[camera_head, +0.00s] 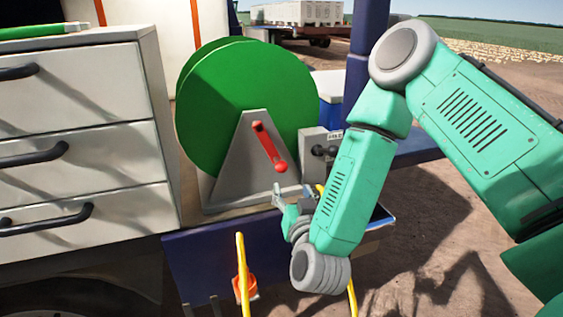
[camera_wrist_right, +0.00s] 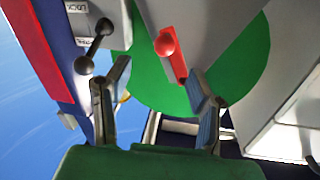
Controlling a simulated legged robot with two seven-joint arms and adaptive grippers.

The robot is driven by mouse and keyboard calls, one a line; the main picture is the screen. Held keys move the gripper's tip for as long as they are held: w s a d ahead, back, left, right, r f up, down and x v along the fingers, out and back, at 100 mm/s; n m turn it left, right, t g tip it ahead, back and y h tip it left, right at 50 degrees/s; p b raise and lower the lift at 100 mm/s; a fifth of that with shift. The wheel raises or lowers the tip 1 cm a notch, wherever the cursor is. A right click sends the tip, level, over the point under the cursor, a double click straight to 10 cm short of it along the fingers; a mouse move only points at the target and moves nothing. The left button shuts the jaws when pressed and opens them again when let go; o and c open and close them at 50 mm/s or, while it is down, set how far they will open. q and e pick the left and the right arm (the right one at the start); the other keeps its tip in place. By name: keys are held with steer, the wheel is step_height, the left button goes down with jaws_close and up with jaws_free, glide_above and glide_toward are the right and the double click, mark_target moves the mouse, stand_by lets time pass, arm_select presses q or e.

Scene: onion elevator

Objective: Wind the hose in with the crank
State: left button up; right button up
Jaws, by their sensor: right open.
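The green hose reel (camera_head: 225,95) stands on a grey bracket (camera_head: 235,165). Its red crank (camera_head: 264,142) slants down to the right, ending in a round red knob (camera_head: 281,167). My right gripper (camera_head: 292,193) is open and empty just below the knob. In the right wrist view, the red knob (camera_wrist_right: 165,43) shows beyond the open fingers (camera_wrist_right: 158,76), in line with the gap between them and apart from them. The yellow hose (camera_head: 243,275) hangs in front of the blue ledge; part of it is hidden by my right arm. My left gripper is not in view.
A lock lever with dark ball ends (camera_head: 325,151) sits right of the crank, close to my gripper; it also shows in the wrist view (camera_wrist_right: 93,46). A drawer cabinet (camera_head: 80,130) stands left of the reel. An orange fitting (camera_head: 247,289) is by the hose.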

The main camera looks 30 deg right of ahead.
mark_target(281, 171)
steer(key=x, duration=0.6)
steer(key=a+x, duration=0.1)
steer(key=x, duration=0.2)
steer(key=shift+w+r, duration=0.15)
steer(key=shift+w, duration=0.2)
steer(key=shift+w+d, duration=0.35)
steer(key=shift+w, duration=0.05)
steer(key=shift+d, duration=0.4)
steer(key=shift+w+a, duration=0.1)
steer(key=shift+a, duration=0.05)
jaws_close()
steer(key=shift+a, duration=0.15)
